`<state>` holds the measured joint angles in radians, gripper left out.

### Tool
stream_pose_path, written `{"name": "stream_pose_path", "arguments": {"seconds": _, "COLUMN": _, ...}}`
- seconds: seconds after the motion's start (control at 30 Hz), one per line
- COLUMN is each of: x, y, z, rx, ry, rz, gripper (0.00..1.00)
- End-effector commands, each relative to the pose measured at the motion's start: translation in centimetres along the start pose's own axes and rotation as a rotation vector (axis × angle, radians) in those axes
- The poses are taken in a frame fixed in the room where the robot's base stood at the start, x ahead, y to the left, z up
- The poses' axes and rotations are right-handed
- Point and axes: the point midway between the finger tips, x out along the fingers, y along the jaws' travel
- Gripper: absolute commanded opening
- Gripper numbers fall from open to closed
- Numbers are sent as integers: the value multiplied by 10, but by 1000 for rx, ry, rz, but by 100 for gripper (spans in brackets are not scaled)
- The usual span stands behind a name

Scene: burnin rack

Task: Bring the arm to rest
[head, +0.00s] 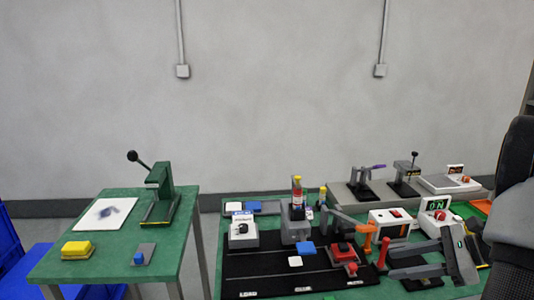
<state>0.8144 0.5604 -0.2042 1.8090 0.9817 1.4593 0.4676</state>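My gripper (390,263) shows at the lower right of the head view, over the right end of the green bench (225,213). Its two grey fingers point left and stand apart, with nothing visible between them. A red post (383,252) stands close to the fingertips; I cannot tell whether they touch. A dark grey part of my arm (515,205) fills the right edge and hides what lies behind it.
A separate green table (110,255) at left holds a lever press (160,190) and a yellow block (77,248). A gap separates them.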

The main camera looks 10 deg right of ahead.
Motion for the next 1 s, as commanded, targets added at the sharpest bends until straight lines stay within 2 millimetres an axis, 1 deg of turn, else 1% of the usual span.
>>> {"name": "stream_pose_path", "arguments": {"seconds": 0.03, "x": 15, "y": 9, "z": 37, "rx": -138, "ry": 58, "rz": 70, "gripper": 39}}
{"name": "stream_pose_path", "arguments": {"seconds": 0.1, "x": 32, "y": 27, "z": 71, "rx": -329, "ry": 142, "rz": 162, "gripper": 39}}
{"name": "stream_pose_path", "arguments": {"seconds": 0.17, "x": 43, "y": 44, "z": 97, "rx": -499, "ry": 208, "rz": 232, "gripper": 39}}
{"name": "stream_pose_path", "arguments": {"seconds": 0.2, "x": 49, "y": 56, "z": 113, "rx": -617, "ry": 250, "rz": 277, "gripper": 39}}
{"name": "stream_pose_path", "arguments": {"seconds": 0.27, "x": 55, "y": 72, "z": 135, "rx": -798, "ry": 310, "rz": 338, "gripper": 39}}
{"name": "stream_pose_path", "arguments": {"seconds": 0.3, "x": 58, "y": 83, "z": 149, "rx": -923, "ry": 348, "rz": 373, "gripper": 39}}
{"name": "stream_pose_path", "arguments": {"seconds": 0.37, "x": 61, "y": 99, "z": 168, "rx": -1117, "ry": 402, "rz": 423, "gripper": 39}}
{"name": "stream_pose_path", "arguments": {"seconds": 0.4, "x": 61, "y": 108, "z": 180, "rx": -1247, "ry": 436, "rz": 449, "gripper": 39}}
{"name": "stream_pose_path", "arguments": {"seconds": 0.5, "x": 61, "y": 129, "z": 205, "rx": -1550, "ry": 511, "rz": 497, "gripper": 39}}
{"name": "stream_pose_path", "arguments": {"seconds": 0.6, "x": 57, "y": 147, "z": 220, "rx": -1769, "ry": 568, "rz": 522, "gripper": 39}}
{"name": "stream_pose_path", "arguments": {"seconds": 0.73, "x": 49, "y": 169, "z": 226, "rx": -1933, "ry": 623, "rz": 546, "gripper": 39}}
{"name": "stream_pose_path", "arguments": {"seconds": 0.87, "x": 40, "y": 192, "z": 219, "rx": -2011, "ry": 672, "rz": 576, "gripper": 39}}
{"name": "stream_pose_path", "arguments": {"seconds": 1.0, "x": 29, "y": 216, "z": 203, "rx": -2046, "ry": 729, "rz": 616, "gripper": 39}}
